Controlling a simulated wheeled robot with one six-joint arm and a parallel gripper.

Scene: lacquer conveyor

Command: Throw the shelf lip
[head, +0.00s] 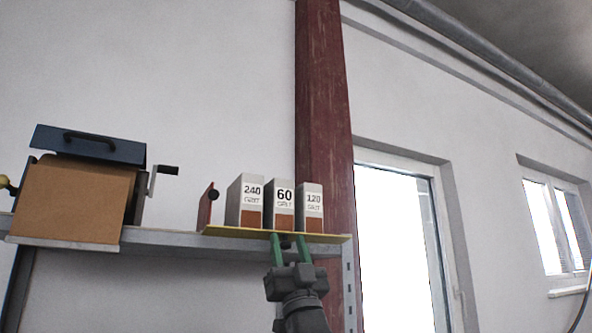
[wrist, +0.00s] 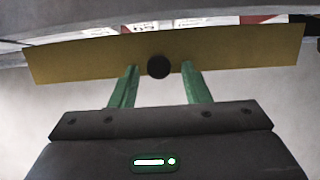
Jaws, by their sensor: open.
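The shelf lip is a thin yellow strip (head: 270,234) along the front edge of the shelf, below the grit boxes. In the wrist view the yellow lip (wrist: 230,52) spans most of the picture and has a round black knob (wrist: 158,67) at its middle. My gripper (head: 291,237) comes up from below at the lip. In the wrist view its green fingers (wrist: 158,72) are open, one on each side of the knob with gaps between. The fingers look apart from the knob; whether the tips touch the lip I cannot tell.
Boxes marked 240 (head: 251,200), 60 (head: 284,203) and 120 (head: 314,205) stand on the metal shelf (head: 165,237) behind the lip. A small red panel with a black knob (head: 207,206) stands left of them. A crank machine (head: 75,200) sits farther left. A red column (head: 322,110) rises behind.

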